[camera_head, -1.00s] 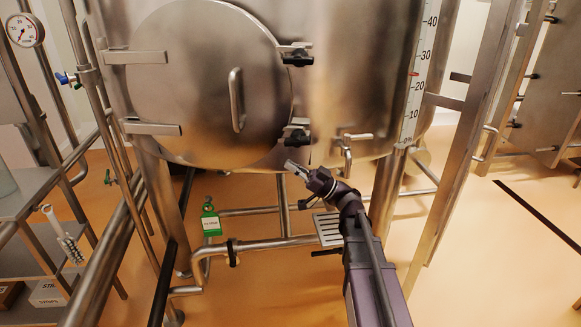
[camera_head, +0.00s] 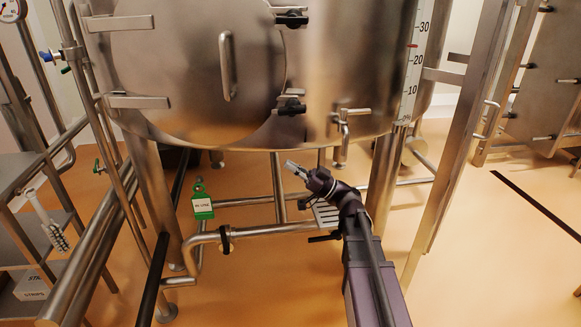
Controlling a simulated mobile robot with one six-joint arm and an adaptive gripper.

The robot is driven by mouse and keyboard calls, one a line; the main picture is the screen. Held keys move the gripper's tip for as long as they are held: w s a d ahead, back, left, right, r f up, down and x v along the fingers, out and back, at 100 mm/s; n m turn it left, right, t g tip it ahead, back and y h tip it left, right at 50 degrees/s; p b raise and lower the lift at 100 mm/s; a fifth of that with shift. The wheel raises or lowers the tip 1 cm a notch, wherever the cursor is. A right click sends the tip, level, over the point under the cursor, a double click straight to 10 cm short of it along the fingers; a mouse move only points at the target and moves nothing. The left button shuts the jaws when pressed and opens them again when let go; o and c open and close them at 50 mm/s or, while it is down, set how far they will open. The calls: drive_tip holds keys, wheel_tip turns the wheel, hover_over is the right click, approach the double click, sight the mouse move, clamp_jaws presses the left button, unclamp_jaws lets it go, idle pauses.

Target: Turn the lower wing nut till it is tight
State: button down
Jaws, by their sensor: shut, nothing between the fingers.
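The lower wing nut (camera_head: 291,108) is a black knob on a clamp at the lower right edge of the round hatch (camera_head: 190,75) of the steel hopper. A similar upper wing nut (camera_head: 291,20) sits above it on the same edge. My gripper (camera_head: 290,165) is below the lower wing nut, apart from it, with its fingertips pointing up and left. It is shut and empty. How tight the nut is cannot be told from this view.
A bar handle (camera_head: 228,66) stands out from the hatch. A valve lever (camera_head: 353,111) is right of the lower nut. A steel upright (camera_head: 465,130) stands at the right.

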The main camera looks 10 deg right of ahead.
drive_tip(key=shift+d+f+b, duration=0.15)
drive_tip(key=shift+f+b, duration=0.3)
drive_tip(key=shift+f, duration=0.3)
drive_tip(key=c, duration=1.4)
unclamp_jaws()
